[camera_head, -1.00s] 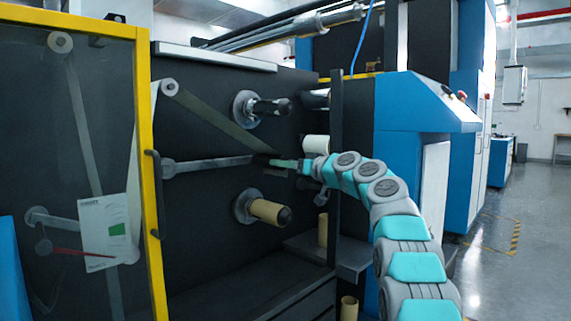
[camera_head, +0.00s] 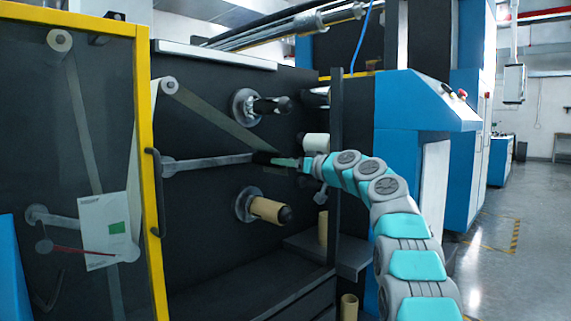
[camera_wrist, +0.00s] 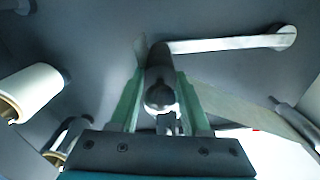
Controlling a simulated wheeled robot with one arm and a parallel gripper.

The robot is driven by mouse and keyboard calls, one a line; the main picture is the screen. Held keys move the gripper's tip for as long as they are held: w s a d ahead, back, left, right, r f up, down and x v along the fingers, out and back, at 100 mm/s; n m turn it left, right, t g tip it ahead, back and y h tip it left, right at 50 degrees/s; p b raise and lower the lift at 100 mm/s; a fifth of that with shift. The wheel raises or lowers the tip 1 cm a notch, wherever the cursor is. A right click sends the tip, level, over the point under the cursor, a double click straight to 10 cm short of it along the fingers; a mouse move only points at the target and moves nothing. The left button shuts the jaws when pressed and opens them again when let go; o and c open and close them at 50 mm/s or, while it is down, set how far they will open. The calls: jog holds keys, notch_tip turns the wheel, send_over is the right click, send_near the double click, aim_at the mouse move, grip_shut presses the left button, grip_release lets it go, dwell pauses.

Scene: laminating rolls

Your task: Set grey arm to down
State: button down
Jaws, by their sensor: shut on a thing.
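The grey arm (camera_head: 210,164) is a thin bar on the dark machine face. It runs nearly level from its pivot at left to its free end at right, which sits slightly higher. In the wrist view the grey arm (camera_wrist: 225,43) runs from the bolted end at upper right towards my gripper. A dark, round-ended roller (camera_wrist: 160,92) is at its free end. My gripper (camera_head: 274,161) is at that end, and in the wrist view its green fingers (camera_wrist: 157,103) are shut on the roller from both sides. The joint between bar and roller is partly hidden.
An upper dark spindle (camera_head: 268,107) and a lower spindle with a tan core (camera_head: 268,211) stick out above and below. A pale web (camera_head: 215,115) slants down behind my gripper. A white roll (camera_head: 316,143) is close by at right. A yellow-framed door (camera_head: 146,180) stands at left.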

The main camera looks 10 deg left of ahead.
aim_at(281, 212)
dwell(0.8)
jog(key=f+m+b, duration=0.1)
jog(key=f+b, duration=0.2)
jog(key=s+f+m+b, duration=0.1)
jog(key=f+m+b, duration=0.1)
jog(key=f+b, duration=0.2)
jog(key=a+f+m+b, duration=0.1)
jog(key=f+b, duration=0.2)
jog(key=shift+s+a+f+b, duration=0.1)
jog(key=shift+s+f+b, duration=0.15)
jog(key=shift+b, duration=0.05)
jog(key=c, duration=0.6)
grip_release()
jog(key=shift+c, duration=0.2)
jog(key=shift+r, duration=0.15)
